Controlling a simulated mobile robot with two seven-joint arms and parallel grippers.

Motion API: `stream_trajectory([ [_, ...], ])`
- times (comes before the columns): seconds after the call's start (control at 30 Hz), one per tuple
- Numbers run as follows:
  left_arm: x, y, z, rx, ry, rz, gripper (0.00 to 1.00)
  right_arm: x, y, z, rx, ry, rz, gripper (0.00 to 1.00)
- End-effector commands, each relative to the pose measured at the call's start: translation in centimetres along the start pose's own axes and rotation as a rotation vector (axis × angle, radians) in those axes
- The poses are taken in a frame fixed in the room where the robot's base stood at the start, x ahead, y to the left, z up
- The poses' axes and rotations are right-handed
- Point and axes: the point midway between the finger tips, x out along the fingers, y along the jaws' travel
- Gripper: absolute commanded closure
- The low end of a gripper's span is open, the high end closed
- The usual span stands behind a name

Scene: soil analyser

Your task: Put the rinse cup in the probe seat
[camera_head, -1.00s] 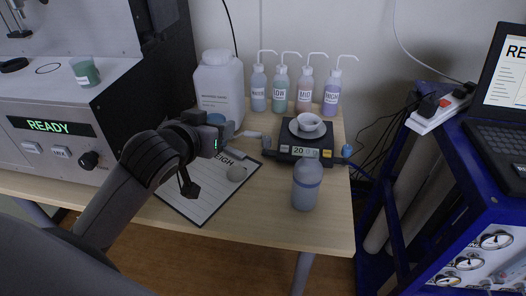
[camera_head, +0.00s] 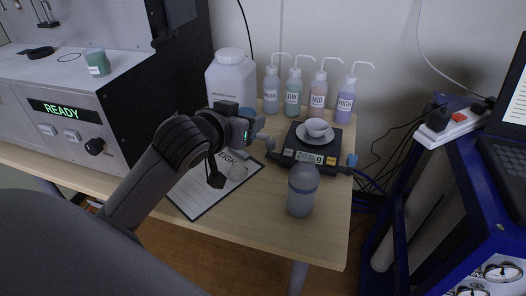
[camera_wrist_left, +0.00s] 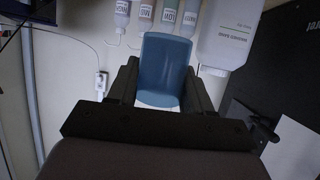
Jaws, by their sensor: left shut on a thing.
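My left gripper (camera_head: 250,130) is shut on a blue cup, taken to be the rinse cup (camera_wrist_left: 165,62), in the left wrist view. On the analyser (camera_head: 120,95) at the left, a black disc (camera_head: 38,52) and a thin dark ring (camera_head: 69,57) lie on the top near a green cup (camera_head: 96,62). I cannot tell for sure which is the probe seat. My right gripper is out of view.
A white jug (camera_head: 230,80) and several wash bottles (camera_head: 293,92) stand at the back of the table. A scale (camera_head: 312,160) bears a white dish and cup (camera_head: 318,130). A cloudy bottle (camera_head: 302,190) stands in front, with a clipboard (camera_head: 195,197) to its left.

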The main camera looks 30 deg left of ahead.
Motion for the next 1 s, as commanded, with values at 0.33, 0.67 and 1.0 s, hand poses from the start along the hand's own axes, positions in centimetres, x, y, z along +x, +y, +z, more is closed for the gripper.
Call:
stream_trajectory([
  [0.33, 2.0, -0.2, 4.9, 0.001, -0.006, -0.002, 0.82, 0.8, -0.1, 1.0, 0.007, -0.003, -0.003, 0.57],
  [0.67, 4.6, -0.3, 11.3, 0.002, -0.004, -0.001, 0.82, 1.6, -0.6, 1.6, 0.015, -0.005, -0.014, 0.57],
  [1.0, 6.0, -0.3, 14.4, 0.000, 0.001, -0.001, 0.82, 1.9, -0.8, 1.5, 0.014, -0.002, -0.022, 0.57],
])
